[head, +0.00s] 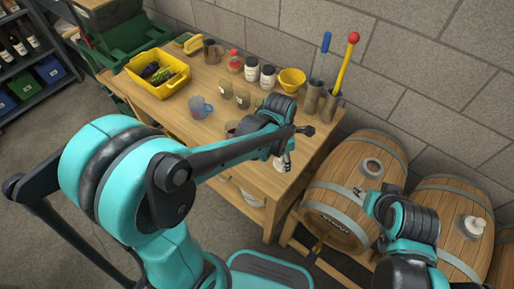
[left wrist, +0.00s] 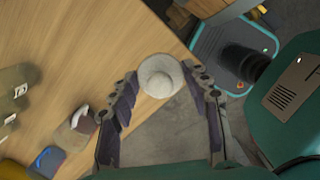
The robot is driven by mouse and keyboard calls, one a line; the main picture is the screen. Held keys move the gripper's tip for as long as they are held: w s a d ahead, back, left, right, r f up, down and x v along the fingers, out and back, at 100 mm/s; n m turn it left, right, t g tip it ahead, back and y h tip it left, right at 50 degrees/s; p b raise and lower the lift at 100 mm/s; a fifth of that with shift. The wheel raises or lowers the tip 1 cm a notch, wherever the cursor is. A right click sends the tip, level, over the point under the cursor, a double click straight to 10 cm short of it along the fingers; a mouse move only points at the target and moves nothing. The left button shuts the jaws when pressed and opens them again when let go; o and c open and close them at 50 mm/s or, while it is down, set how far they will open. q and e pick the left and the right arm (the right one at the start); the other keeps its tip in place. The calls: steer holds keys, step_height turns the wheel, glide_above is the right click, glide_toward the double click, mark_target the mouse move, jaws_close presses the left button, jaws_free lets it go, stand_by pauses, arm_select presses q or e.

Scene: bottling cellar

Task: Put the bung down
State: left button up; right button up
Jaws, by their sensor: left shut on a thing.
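The bung (left wrist: 160,75) is a pale, round stopper seen end-on in the left wrist view. My left gripper (left wrist: 164,88) is shut on it, with a dark finger on each side. In the head view the left gripper (head: 291,150) is over the right front part of the wooden table (head: 225,143). A pale bit of the bung (head: 280,164) shows beside its fingers. In the left wrist view the bung overlaps the table's edge, and I cannot tell its height. My right gripper (head: 366,197) is over the near barrel (head: 335,204); its fingers are too small to read.
A yellow crate (head: 140,84), a measuring jug (head: 199,107), several jars, a yellow bowl (head: 292,80) and metal cylinders with tools (head: 328,106) stand on the table. Another barrel (head: 455,204) has a white stopper (head: 472,227) on top. The table's front middle looks clear.

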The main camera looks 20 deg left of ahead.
arm_select(q)
steer(key=a+f, duration=0.1)
steer(key=a, duration=0.1)
steer(key=a+f+b, duration=0.1)
steer(key=a, duration=0.1)
steer(key=w+a+f, duration=0.1)
steer(key=a+f, duration=0.1)
steer(key=shift+w+a+b, duration=0.1)
steer(key=shift+b, duration=0.2)
steer(key=shift+f+b, duration=0.9)
steer(key=shift+f, duration=0.95)
steer(key=shift+f, duration=0.2)
steer(key=o, duration=1.1)
steer(key=shift+o, duration=0.2)
steer(key=shift+r, duration=0.15)
